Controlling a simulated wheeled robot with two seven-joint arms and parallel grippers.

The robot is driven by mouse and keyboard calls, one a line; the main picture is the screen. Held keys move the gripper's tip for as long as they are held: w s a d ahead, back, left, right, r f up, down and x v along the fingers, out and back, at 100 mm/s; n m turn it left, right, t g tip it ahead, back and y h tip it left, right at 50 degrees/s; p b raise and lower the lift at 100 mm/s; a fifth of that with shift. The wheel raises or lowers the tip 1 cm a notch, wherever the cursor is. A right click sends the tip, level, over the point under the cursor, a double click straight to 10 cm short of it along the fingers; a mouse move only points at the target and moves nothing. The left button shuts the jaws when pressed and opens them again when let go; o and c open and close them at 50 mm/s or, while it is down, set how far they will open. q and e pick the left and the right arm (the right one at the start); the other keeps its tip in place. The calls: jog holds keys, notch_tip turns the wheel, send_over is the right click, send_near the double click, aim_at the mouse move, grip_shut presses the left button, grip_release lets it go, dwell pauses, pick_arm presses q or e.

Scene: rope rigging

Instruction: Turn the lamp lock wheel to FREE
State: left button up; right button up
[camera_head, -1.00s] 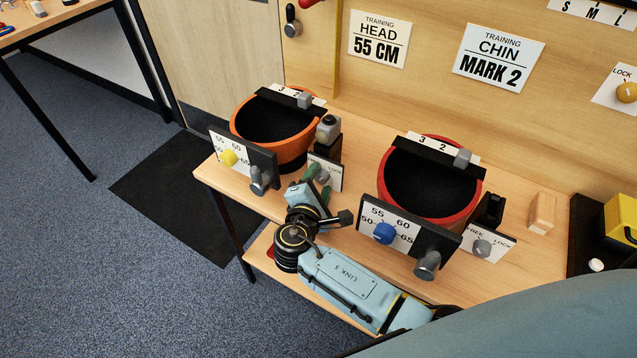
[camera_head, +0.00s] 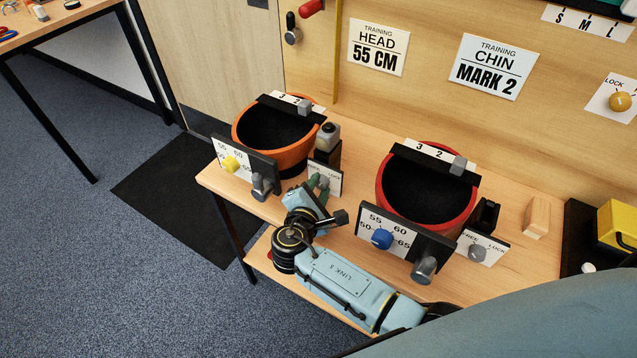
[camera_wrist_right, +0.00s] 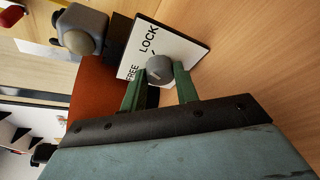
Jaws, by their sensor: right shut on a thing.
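The grey lock wheel (camera_wrist_right: 159,69) sits on a white plate (camera_wrist_right: 185,50) marked FREE and LOCK, beside the orange helmet (camera_head: 308,149). My right gripper (camera_wrist_right: 160,84) is shut on this wheel, one green finger on each side. A light line shows on the wheel's face, but I cannot tell surely which word it points to. In the head view the fingers (camera_head: 318,184) partly cover the wheel and the plate (camera_head: 335,183). A grey lamp (camera_head: 328,135) stands on a black mount above the plate. My left gripper is not in view.
A red helmet (camera_head: 380,180) stands to the right, with a blue dial (camera_head: 382,239) and another grey wheel (camera_head: 477,253) on a FREE/LOCK plate. The orange helmet has a yellow dial (camera_head: 231,164). A wooden block (camera_head: 536,217) stands farther right.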

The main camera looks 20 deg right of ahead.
jog(key=p, duration=0.1)
jog(key=n+g+p, duration=0.1)
jog(key=shift+a+r+n+p, duration=0.1)
jog(key=shift+r+n+p, duration=0.15)
jog(key=shift+n+p, duration=0.55)
jog(key=shift+p, duration=0.05)
jog(key=shift+f+n+g+h+p, duration=0.1)
jog(key=shift+n+g+h+p, duration=0.2)
jog(key=shift+n+g+p, duration=0.15)
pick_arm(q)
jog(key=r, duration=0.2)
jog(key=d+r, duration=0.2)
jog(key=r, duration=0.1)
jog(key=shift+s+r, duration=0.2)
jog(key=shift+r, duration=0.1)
pick_arm(e)
jog(key=shift+f+n+g, duration=0.1)
jog(key=shift+n+g, duration=0.15)
jog(key=o, duration=1)
jog(key=shift+w, duration=0.1)
